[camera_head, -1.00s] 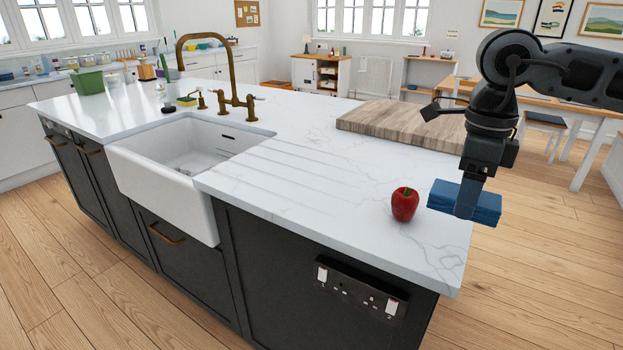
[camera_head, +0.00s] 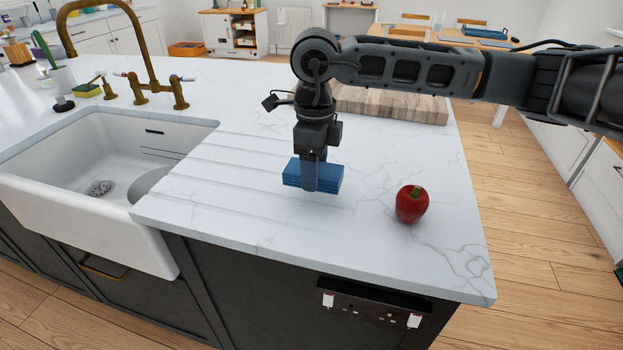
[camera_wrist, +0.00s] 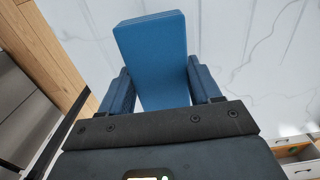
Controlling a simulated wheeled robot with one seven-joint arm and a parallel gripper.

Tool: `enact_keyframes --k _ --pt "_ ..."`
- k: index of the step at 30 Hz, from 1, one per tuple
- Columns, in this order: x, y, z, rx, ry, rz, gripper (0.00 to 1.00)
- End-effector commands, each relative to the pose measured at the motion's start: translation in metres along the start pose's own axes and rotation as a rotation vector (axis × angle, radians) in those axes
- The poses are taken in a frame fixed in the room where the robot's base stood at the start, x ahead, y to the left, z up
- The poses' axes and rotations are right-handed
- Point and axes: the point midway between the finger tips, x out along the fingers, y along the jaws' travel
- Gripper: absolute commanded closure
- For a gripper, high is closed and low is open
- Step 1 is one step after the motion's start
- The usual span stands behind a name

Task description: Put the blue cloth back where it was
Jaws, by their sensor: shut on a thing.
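The blue cloth (camera_head: 328,177) is a folded, block-like stack held in my gripper (camera_head: 309,184). In the head view it is over the white marble worktop (camera_head: 240,215), left of the red pepper. I cannot tell whether its underside touches the worktop. In the wrist view the cloth (camera_wrist: 155,60) sits between my gripper's two fingers (camera_wrist: 158,88), which are shut on it, and its far end sticks out beyond them.
A red pepper (camera_head: 412,204) stands on the worktop to the right of the cloth. A wooden board (camera_head: 395,104) lies behind my gripper. The white sink (camera_head: 90,235) and brass tap (camera_head: 140,60) are to the left. The worktop's front edge is close by.

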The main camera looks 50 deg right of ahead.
Motion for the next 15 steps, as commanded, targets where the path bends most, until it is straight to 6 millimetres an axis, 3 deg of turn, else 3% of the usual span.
enact_keyframes --k 15 --pt "0.044 0.001 0.005 0.001 -0.001 -0.001 0.61"
